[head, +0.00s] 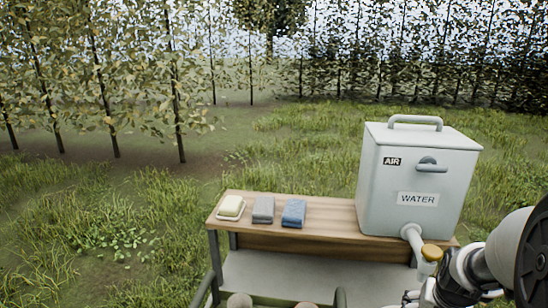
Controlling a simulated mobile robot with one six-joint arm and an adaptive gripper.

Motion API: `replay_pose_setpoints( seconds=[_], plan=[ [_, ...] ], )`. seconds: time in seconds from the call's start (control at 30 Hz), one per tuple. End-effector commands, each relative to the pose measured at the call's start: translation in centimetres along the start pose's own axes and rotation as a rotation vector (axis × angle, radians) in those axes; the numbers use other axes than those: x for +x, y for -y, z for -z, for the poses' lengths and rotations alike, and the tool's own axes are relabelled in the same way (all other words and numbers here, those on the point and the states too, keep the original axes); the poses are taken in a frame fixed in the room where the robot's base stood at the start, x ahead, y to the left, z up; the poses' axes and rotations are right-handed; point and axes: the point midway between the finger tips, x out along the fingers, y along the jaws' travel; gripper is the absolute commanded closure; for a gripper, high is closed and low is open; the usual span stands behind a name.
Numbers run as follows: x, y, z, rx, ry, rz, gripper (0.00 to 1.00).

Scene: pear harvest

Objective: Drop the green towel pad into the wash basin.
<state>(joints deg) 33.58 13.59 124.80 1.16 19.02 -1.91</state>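No plainly green towel pad shows. On the wooden bench (335,226) lie a folded grey towel pad (263,210) and, to its right, a folded blue towel pad (294,212). Left of them a pale yellow-green block (231,206) sits on a small whitish dish; it looks like soap, but I cannot be sure. I cannot make out a wash basin; a pale grey flat surface (290,275) lies below the bench top. Parts of my arm show at the lower right, but no gripper fingers can be seen.
A large pale water tank (420,180), labelled AIR and WATER, stands on the bench's right end. Its spout (415,240) with a yellow-brown cap (431,253) points forward near my arm. Dark rails and two beige rounded tops show at the bottom edge. Grass and trees lie behind.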

Motion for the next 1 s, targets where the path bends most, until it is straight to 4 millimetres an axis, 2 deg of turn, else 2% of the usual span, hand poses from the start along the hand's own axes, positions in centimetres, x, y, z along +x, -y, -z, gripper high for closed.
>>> replay_pose_setpoints(
  seconds=[0.1,0.23,0.37,0.67,0.77,0.87,1.0],
  plan=[
    [-2.4,0.0,0.1,0.000,-0.003,0.000,0.20],
    [-4.1,0.0,0.0,0.000,-0.002,0.000,0.20],
    [-4.9,0.0,0.0,0.000,0.000,0.000,0.20],
    [-5.3,0.3,-0.1,-0.007,-0.001,0.003,0.20],
    [-7.1,2.0,-0.6,-0.042,-0.011,0.018,0.20],
    [-10.6,5.1,-2.1,-0.113,-0.030,0.049,0.20],
    [-16.3,9.6,-6.4,-0.245,-0.054,0.109,0.20]
  ],
)
